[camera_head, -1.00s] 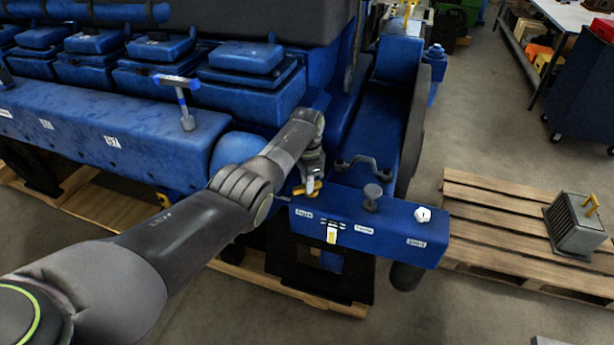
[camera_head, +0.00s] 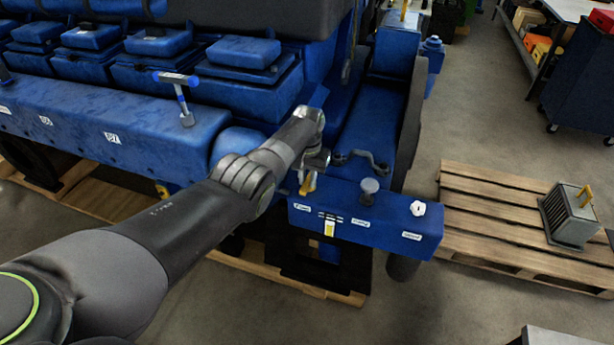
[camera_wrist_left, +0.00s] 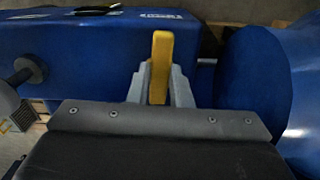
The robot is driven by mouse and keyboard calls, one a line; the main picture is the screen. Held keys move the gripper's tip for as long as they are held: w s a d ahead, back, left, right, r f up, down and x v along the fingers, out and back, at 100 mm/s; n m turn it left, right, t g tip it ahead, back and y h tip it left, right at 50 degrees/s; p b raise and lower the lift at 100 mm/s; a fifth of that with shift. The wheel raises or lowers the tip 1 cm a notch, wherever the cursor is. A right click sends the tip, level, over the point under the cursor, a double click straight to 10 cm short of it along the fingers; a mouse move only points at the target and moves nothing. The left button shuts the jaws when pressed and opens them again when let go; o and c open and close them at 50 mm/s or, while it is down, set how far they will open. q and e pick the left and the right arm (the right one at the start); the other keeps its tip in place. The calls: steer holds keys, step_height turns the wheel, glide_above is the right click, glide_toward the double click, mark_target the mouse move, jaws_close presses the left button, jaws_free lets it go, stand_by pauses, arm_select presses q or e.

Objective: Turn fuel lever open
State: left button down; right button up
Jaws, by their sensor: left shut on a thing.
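The fuel lever is a small yellow handle (camera_head: 307,184) at the left end of the blue control box (camera_head: 385,222). In the left wrist view the yellow lever (camera_wrist_left: 161,55) stands upright in the picture between two grey fingers. My left gripper (camera_head: 309,177) is shut on it; the gripper also shows in the left wrist view (camera_wrist_left: 159,85). The fingers partly hide the lever's lower part and its pivot. My right gripper is not in view.
The box carries a grey round knob (camera_head: 369,190), a white knob (camera_head: 417,208) and a yellow-white switch (camera_head: 329,227). The blue engine (camera_head: 150,130) fills the left. A wooden pallet (camera_head: 490,215) with a grey caged unit (camera_head: 568,217) stands right.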

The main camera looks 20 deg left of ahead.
mark_target(308, 181)
arm_select(q)
steer(key=shift+r+n, duration=0.1)
steer(key=shift+n, duration=0.3)
steer(key=c, duration=1.3)
jaws_free()
steer(key=shift+r+p, duration=0.3)
steer(key=shift+r, duration=0.25)
step_height(308, 181, up, 5)
steer(key=shift+r, duration=0.1)
step_height(308, 181, up, 11)
steer(key=b, duration=0.3)
